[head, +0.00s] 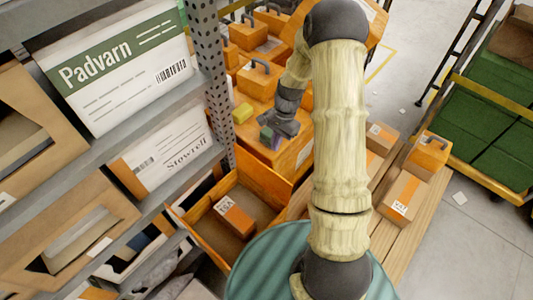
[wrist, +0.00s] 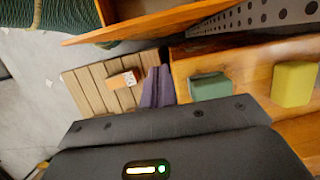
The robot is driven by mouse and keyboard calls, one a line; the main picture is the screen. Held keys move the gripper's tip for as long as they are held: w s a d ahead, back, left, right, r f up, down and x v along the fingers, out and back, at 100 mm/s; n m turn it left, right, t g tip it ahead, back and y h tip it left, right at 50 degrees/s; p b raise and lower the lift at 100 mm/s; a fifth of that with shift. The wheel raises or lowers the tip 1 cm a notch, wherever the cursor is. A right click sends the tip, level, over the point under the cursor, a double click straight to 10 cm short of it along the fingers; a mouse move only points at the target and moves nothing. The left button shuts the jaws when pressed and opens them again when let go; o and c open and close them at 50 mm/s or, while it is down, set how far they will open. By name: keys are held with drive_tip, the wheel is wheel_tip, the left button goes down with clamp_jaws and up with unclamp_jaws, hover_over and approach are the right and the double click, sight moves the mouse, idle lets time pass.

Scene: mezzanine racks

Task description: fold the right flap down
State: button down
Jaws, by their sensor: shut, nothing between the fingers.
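An open orange-brown carton (head: 203,204) stands low beside the rack in the head view. One raised flap or panel (head: 266,177) is at its upper right, and another narrow flap (head: 194,240) is along its lower left. I cannot tell for sure which is the right flap. An orange panel of the carton (wrist: 150,22) crosses the top of the wrist view. My gripper (head: 276,141) is above and beyond the carton, apart from it. Its purple fingers (wrist: 157,88) are together and empty in the wrist view.
A green block (wrist: 210,87) and a yellow block (wrist: 295,84) lie on an orange surface close to my fingers. A labelled parcel (head: 235,216) lies inside the carton. Rack shelves (head: 95,175) crowd the left. More parcels (head: 404,194) lie on wooden slats at right.

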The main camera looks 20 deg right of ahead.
drive_tip(key=s+a+f, duration=0.1)
drive_tip(key=a, duration=0.1)
drive_tip(key=s+a+f+p, duration=0.1)
drive_tip(key=shift+s+a+f+p, duration=0.1)
drive_tip(key=shift+s+a+p, duration=0.2)
drive_tip(key=shift+a, duration=0.1)
drive_tip(key=shift+w, duration=0.15)
drive_tip(key=shift+a, duration=0.1)
